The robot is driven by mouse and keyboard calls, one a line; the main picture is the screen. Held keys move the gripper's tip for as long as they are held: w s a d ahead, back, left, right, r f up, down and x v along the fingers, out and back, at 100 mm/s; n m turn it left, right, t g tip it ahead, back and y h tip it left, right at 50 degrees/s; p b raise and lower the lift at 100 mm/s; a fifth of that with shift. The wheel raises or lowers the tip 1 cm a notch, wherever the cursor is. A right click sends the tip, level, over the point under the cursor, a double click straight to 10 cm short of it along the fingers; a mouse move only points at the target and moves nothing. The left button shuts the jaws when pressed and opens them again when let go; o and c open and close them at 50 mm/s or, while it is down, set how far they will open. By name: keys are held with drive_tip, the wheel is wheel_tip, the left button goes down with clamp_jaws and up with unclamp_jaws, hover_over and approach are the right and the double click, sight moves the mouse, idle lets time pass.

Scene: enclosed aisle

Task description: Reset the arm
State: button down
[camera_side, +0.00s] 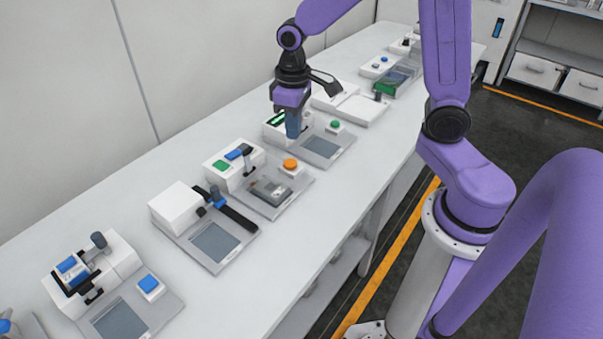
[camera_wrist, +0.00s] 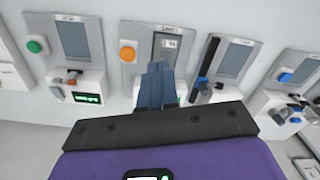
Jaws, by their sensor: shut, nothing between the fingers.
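My gripper (camera_side: 293,125) hangs fingers down above the white bench, over the station with the green button (camera_side: 335,126). Its blue fingers are shut with nothing between them. In the wrist view my gripper (camera_wrist: 159,68) points toward the station with the orange button (camera_wrist: 128,54), and its fingers hide part of that station. In the side view the orange button (camera_side: 290,165) is in front of my gripper, apart from it. A small grey item (camera_side: 271,188) lies on that station's plate.
Several button stations line the bench (camera_side: 300,255). One has a white box and black bar (camera_side: 238,217), another a blue button (camera_side: 149,284). A white tray (camera_side: 362,110) and a green-ended clear box (camera_side: 390,82) stand behind. A wall runs along the left; the bench's front strip is clear.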

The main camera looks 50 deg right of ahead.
drive_tip(key=s+a+r+n, duration=0.1)
drive_tip(key=s+n, duration=0.3)
drive_tip(key=s, duration=0.7)
drive_tip(key=s+a+r+n, duration=0.1)
drive_tip(key=s+n, duration=0.4)
drive_tip(key=s, duration=0.6)
drive_tip(key=shift+a+r, duration=0.3)
drive_tip(key=shift+r, duration=0.45)
